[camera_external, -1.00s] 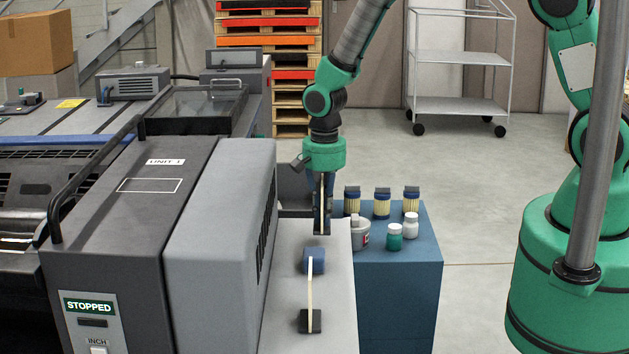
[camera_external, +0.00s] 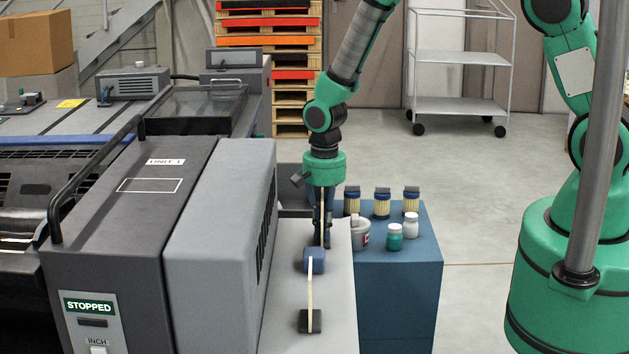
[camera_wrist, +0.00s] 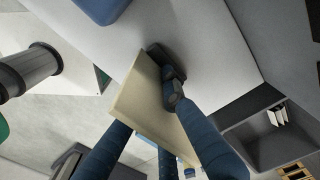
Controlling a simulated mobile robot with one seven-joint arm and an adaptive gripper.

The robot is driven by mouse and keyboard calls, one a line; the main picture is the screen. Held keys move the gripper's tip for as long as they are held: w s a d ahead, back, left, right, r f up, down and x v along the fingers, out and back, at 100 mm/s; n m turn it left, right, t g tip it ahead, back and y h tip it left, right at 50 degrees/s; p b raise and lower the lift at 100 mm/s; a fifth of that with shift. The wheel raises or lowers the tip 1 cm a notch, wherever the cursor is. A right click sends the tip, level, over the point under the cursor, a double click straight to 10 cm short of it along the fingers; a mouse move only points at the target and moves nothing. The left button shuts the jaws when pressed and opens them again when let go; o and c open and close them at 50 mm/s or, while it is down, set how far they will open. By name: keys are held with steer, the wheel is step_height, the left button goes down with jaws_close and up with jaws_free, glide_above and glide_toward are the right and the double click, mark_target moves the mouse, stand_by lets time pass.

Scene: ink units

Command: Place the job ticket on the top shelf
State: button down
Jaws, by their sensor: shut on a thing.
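My gripper (camera_external: 322,238) points down over the far part of the pale grey bench top, shut on a thin cream panel. The panel shows as a narrow upright strip between the fingers in the external view (camera_external: 322,203). In the wrist view it is a broad, tilted cream sheet (camera_wrist: 148,103) between the blue fingers, with a dark fingertip (camera_wrist: 170,70) at its upper edge. It looks like the job ticket; no writing is legible. I cannot tell if its lower edge touches the bench. A grey trolley (camera_external: 456,104) with several shelves stands far back; I cannot tell which shelf the task means.
On the bench top (camera_external: 280,325), a blue block (camera_external: 314,260), a cream bar and a black block (camera_external: 310,321) lie just nearer than my gripper. Jars and a tub crowd the blue cabinet (camera_external: 400,300) at right. The grey press housing (camera_external: 220,240) closes off the left.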

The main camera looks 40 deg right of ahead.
steer(key=c, duration=1.8)
jaws_free()
steer(key=shift+f, duration=0.1)
steer(key=shift+c, duration=0.2)
step_height(320, 180, up, 12)
steer(key=p, duration=0.2)
steer(key=shift+r, duration=0.2)
